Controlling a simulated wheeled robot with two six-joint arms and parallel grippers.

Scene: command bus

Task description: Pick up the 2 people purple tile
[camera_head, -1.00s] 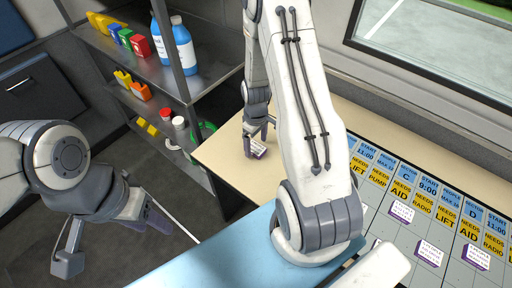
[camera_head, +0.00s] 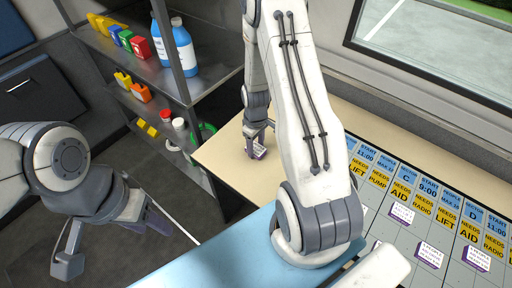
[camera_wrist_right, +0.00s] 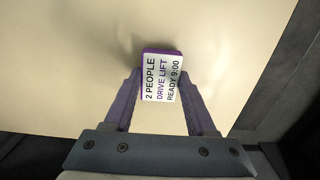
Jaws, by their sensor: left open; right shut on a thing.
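The purple tile (camera_wrist_right: 161,77) has a white face reading "2 PEOPLE DRIVE LIFT READY 9:00". My right gripper (camera_wrist_right: 162,92) is shut on it, with one finger at each side in the right wrist view. In the head view the tile (camera_head: 257,153) shows between the fingers of my right gripper (camera_head: 258,146), at the left end of the cream desk. I cannot tell whether the tile touches the desk. My left gripper (camera_head: 108,238) is open and empty over the dark floor at the left.
A board (camera_head: 384,222) with blue and yellow labels and several white-faced purple tiles lies at the right. A blue panel (camera_head: 225,262) is in front. A shelf (camera_head: 205,75) with bottles (camera_head: 183,45) and coloured blocks stands behind left. The cream desk around the tile is clear.

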